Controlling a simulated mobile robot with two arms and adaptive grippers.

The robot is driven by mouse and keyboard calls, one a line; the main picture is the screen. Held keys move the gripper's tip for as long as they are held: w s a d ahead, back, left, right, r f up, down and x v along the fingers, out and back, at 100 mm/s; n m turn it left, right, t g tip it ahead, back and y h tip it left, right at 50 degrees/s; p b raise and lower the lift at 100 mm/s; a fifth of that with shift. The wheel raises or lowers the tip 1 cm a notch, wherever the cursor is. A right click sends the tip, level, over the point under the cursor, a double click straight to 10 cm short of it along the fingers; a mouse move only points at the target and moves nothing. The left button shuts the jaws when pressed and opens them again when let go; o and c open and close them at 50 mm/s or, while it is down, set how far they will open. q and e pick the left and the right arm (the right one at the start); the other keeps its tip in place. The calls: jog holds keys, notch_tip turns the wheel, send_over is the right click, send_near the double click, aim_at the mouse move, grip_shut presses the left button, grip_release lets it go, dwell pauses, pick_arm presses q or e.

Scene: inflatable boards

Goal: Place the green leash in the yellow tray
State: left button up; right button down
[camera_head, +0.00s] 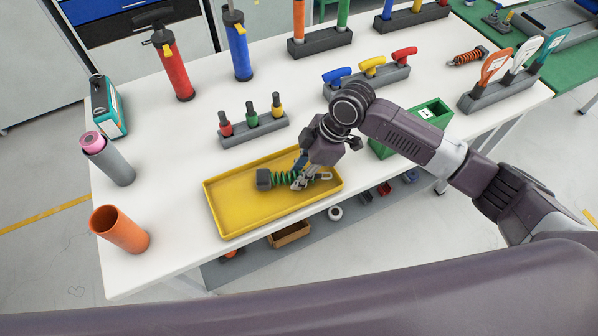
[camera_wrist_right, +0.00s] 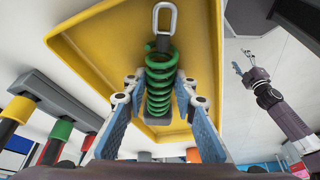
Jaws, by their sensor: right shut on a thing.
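The green leash is a green coil (camera_head: 283,179) with a dark grey block at one end and a metal clip at the other. It lies within the outline of the yellow tray (camera_head: 235,218) on the white table. My right gripper (camera_head: 300,183) is shut on the leash, pointing down over the tray. In the right wrist view the leash (camera_wrist_right: 160,75) runs between my right fingers (camera_wrist_right: 158,110), its clip towards the tray's far rim. I cannot tell whether the leash touches the tray floor. A small, distant gripper (camera_wrist_right: 242,62), seemingly my left, shows there too; its jaws are unclear.
A rack with red, green and yellow-topped pieces (camera_head: 254,134) stands behind the tray. A green bin (camera_head: 428,113) is to its right. An orange cylinder (camera_head: 120,229) and a grey cylinder (camera_head: 109,162) stand to the left. Bare table lies left of the tray.

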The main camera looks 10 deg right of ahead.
jog(key=c, duration=1.6)
grip_release()
jog(key=b+v, duration=0.1)
jog(key=v, duration=1.1)
